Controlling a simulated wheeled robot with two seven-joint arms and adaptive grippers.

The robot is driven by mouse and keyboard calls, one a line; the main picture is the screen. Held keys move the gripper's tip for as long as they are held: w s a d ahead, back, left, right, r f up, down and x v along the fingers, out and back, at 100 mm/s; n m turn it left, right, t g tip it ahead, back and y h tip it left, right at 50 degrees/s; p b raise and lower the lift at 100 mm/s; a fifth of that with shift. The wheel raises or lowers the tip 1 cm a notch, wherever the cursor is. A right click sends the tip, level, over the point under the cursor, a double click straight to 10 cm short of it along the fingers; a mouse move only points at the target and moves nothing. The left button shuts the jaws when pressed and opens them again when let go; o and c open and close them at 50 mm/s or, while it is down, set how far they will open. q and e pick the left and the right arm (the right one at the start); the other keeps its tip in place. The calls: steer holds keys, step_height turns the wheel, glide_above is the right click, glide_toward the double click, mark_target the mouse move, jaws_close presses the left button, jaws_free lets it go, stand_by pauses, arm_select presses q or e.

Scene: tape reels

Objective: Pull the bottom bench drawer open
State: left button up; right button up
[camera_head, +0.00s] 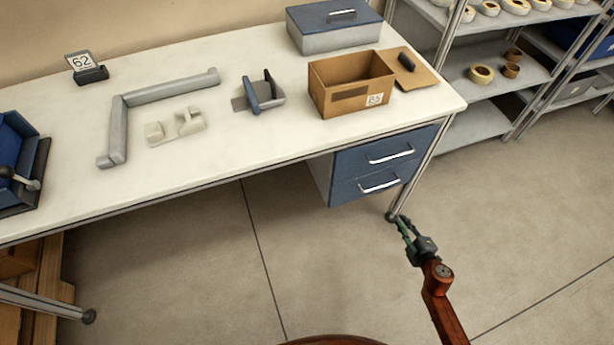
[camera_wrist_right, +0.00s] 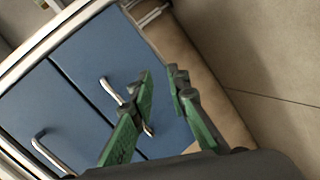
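The blue-fronted drawer unit hangs under the right end of the bench, with two drawers that look shut. The bottom drawer (camera_head: 363,190) has a silver bar handle (camera_head: 380,183); the top drawer (camera_head: 375,155) has a similar one. My right gripper (camera_head: 399,220) is just right of and below the bottom drawer in the head view, near the bench leg's foot. In the right wrist view its green fingers (camera_wrist_right: 163,78) are apart with nothing between them. The left finger partly hides the bottom handle (camera_wrist_right: 112,90); contact cannot be told. My left gripper is out of view.
The bench leg (camera_head: 422,165) stands right beside the drawers. The white bench top (camera_head: 215,130) carries a cardboard box (camera_head: 335,98), a grey-blue case (camera_head: 325,40) and small parts. Shelves with tape reels (camera_head: 482,73) stand at the right. The floor before the drawers is clear.

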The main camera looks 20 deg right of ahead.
mark_target(381, 186)
arm_select(q)
step_height(381, 186, up, 6)
steer(key=w+b, duration=0.1)
steer(key=b, duration=0.4)
arm_select(e)
steer(key=w+a+r+n+t+y, duration=0.2)
steer(key=w+a+r+n, duration=0.2)
steer(key=w+r+n, duration=0.3)
arm_select(q)
steer(key=shift+t+h, duration=0.5)
steer(key=shift+t, duration=0.3)
steer(key=shift+w+d+f+b, duration=0.75)
steer(key=shift+w+d+f, duration=0.85)
steer(key=shift+w, duration=0.2)
arm_select(e)
steer(key=shift+m, duration=0.6)
steer(key=shift+r+x, duration=0.15)
steer(key=shift+x, duration=1.05)
steer(key=shift+r+x, duration=0.2)
steer(key=shift+x, duration=0.95)
steer(key=shift+r+x, duration=0.15)
steer(key=shift+x, duration=1.05)
steer(key=shift+w+a, duration=0.1)
steer(key=shift+a, duration=0.05)
arm_select(q)
steer(key=shift+a, duration=0.1)
arm_select(e)
jaws_close()
